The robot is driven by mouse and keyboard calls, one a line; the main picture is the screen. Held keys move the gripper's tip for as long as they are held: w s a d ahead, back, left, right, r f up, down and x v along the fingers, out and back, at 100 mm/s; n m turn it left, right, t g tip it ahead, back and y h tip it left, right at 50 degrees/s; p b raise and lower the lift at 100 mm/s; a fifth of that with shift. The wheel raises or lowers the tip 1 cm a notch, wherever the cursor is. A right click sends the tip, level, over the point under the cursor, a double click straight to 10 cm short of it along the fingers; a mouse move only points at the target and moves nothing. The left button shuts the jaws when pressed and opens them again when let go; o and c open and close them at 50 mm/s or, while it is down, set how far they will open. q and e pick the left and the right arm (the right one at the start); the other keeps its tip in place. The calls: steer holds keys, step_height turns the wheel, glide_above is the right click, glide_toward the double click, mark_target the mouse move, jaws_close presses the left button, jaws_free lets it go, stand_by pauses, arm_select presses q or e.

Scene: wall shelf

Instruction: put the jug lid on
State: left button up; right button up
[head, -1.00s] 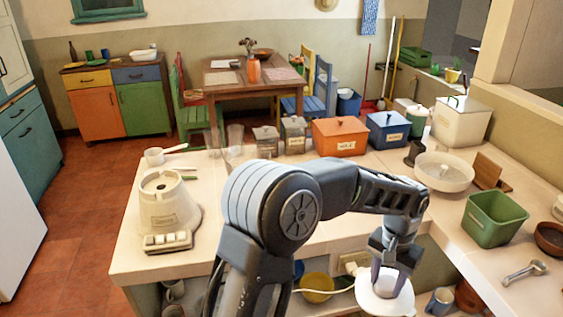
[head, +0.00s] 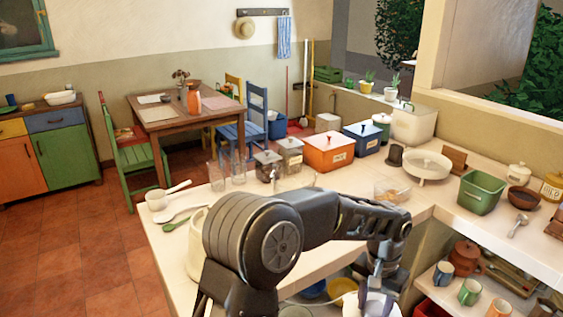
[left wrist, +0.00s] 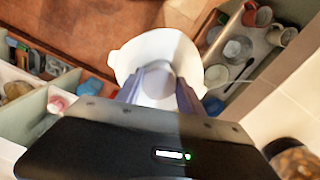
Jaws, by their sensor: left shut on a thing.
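My left gripper (head: 376,284) is shut on a white, wide-rimmed piece (head: 373,306), which looks like a lid, at the bottom of the head view. It hangs in front of the counter edge, low over the shelves. In the left wrist view the white piece (left wrist: 186,50) shows between and beyond the two fingers (left wrist: 160,85). Its far side is hidden. My right gripper is not in view.
The counter (head: 340,225) holds an orange box (head: 328,153), a blue box (head: 361,140), a white dish (head: 427,168) and a clear tub (head: 392,193). A green bin (head: 481,192) stands at right. Mugs (head: 469,292) sit on the shelf below. Part of the counter's front is clear.

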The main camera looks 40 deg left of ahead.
arm_select(q)
steer(key=shift+s, duration=0.2)
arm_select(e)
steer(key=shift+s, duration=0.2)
arm_select(q)
steer(key=shift+w, duration=0.1)
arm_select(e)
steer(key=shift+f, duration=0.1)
